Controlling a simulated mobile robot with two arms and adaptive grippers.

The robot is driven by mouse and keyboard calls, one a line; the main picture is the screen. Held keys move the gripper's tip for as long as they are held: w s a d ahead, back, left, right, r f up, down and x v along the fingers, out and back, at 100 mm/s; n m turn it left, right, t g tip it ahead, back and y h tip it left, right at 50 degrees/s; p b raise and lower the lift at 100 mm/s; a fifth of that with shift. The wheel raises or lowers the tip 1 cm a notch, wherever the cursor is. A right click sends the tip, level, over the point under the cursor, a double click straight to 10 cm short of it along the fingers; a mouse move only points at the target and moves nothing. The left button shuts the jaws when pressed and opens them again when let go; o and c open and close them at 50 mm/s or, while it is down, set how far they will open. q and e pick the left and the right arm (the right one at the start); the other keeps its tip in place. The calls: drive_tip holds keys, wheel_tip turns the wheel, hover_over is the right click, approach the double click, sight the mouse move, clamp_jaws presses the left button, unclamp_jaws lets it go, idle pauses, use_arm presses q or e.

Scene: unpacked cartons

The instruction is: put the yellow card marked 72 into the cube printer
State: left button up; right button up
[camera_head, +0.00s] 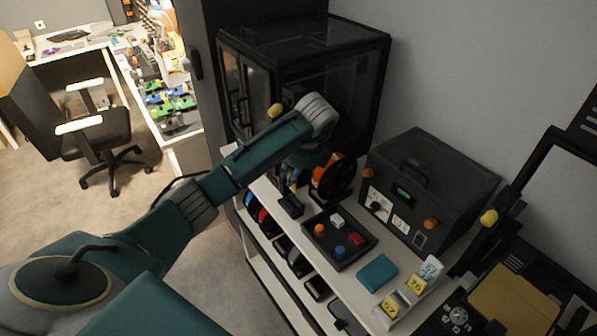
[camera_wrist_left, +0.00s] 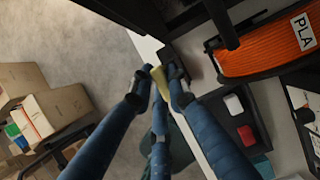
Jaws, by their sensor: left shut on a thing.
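My left gripper (camera_wrist_left: 160,88) is shut on a small yellow card (camera_wrist_left: 159,76), seen between its fingertips in the left wrist view. The card's number is not readable there. In the head view my left arm reaches across to the shelf, and its wrist hides the fingers and card. A black, glass-sided, box-shaped machine (camera_head: 345,75) stands behind the wrist. A lower dark box with a front panel (camera_head: 425,190) stands to its right. I cannot tell from the frames which is the cube printer. My right gripper is not in view.
An orange spool (camera_head: 330,177) stands near my left wrist; it also shows in the wrist view (camera_wrist_left: 265,50). A dark tray (camera_head: 338,255) holds small coloured blocks. A teal box (camera_head: 377,273) and a holder with yellow cards (camera_head: 416,285) lie nearer. An office chair (camera_head: 95,130) stands left.

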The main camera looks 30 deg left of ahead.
sight(292, 190)
use_arm(q)
drive_tip(key=shift+f+b, duration=1.25)
drive_tip(key=shift+f, duration=0.95)
drive_tip(key=shift+d, duration=0.15)
drive_tip(key=shift+r, duration=0.1)
